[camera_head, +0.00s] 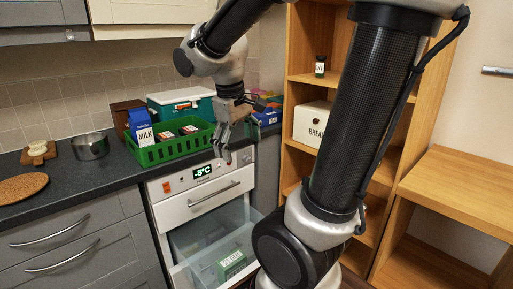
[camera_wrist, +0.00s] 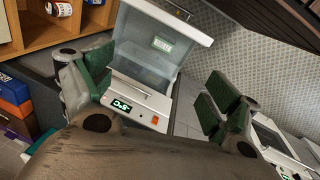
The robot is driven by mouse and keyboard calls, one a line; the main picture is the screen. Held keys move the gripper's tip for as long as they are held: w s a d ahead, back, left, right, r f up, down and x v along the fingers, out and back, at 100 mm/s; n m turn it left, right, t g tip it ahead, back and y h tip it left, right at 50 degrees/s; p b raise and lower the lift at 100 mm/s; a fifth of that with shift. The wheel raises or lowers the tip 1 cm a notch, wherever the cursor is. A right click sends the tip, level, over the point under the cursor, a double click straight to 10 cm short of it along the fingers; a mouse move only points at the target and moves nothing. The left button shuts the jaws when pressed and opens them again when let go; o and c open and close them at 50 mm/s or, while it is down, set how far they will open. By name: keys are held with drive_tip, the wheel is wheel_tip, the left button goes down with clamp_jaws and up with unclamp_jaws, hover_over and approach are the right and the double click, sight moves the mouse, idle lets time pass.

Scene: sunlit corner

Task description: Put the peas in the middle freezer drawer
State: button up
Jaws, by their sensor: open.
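The white freezer (camera_head: 185,205) with a lit display stands under the dark counter. Its top drawer front (camera_head: 205,200) is shut. A clear drawer (camera_head: 190,270) below it is pulled out. A green-and-white pack (camera_head: 232,263), likely the peas, lies inside that drawer; its print is too small to read. It also shows in the wrist view (camera_wrist: 162,44) within the open drawer (camera_wrist: 150,62). My gripper (camera_head: 226,155) is open and empty, above the freezer's front edge, well above the pack. Its two green-padded fingers are spread wide in the wrist view (camera_wrist: 158,95).
A green basket (camera_head: 175,152) with small packs, a blue milk carton (camera_head: 140,128), a teal cooler (camera_head: 180,104) and a pot (camera_head: 90,146) stand on the counter. A wooden shelf with a bread box (camera_head: 310,124) stands right. My arm hides part of the shelf.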

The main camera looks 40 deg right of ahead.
drive_tip(key=s+a+r+m+t+y, duration=0.1)
drive_tip(key=s+r+m+t+y, duration=0.1)
drive_tip(key=s, duration=0.7)
drive_tip(key=shift+a+r+t, duration=0.2)
drive_tip(key=shift+t, duration=0.5)
drive_tip(key=shift+d, duration=0.1)
